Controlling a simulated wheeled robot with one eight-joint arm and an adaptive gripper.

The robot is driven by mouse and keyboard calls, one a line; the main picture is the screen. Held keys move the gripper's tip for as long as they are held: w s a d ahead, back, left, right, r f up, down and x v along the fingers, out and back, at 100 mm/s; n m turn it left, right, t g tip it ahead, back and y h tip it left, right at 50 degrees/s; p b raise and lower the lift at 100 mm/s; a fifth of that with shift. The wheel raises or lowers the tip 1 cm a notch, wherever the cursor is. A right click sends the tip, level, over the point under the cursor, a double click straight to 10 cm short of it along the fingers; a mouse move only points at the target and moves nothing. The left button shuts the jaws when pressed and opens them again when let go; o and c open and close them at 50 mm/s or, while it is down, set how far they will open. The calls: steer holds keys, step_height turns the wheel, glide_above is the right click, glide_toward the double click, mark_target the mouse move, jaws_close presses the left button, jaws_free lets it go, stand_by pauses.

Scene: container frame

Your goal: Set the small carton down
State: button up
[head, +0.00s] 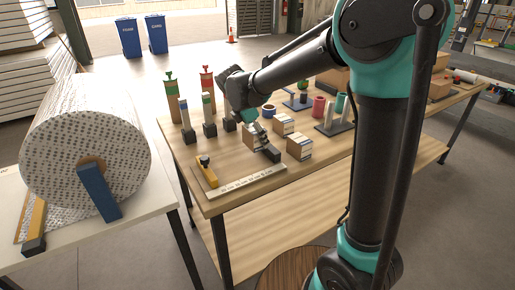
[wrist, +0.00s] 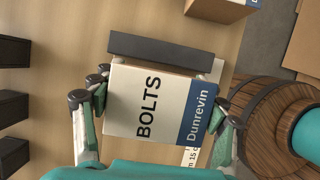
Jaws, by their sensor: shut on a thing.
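My gripper (wrist: 158,98) is shut on a small carton (wrist: 150,108), white with a blue end, marked BOLTS and Dunrevin. One finger lies on each side of it in the wrist view. In the head view my gripper (head: 252,122) is over the front part of the wooden table (head: 225,200), and the carton (head: 250,138) is partly hidden by it. I cannot tell whether the carton's underside touches anything.
A dark bar (wrist: 165,48) lies close beyond the carton. Two similar cartons (head: 283,124) (head: 300,147) stand to the right. A yellow tool (head: 206,172) and a pale ruler-like strip (head: 246,182) lie near the front edge. Several dark-based holders (head: 210,129) stand left.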

mark_target(249, 129)
steer(key=shift+f, duration=2.5)
steer(key=shift+f, duration=0.1)
steer(key=o, duration=1.4)
steer(key=v, duration=1.2)
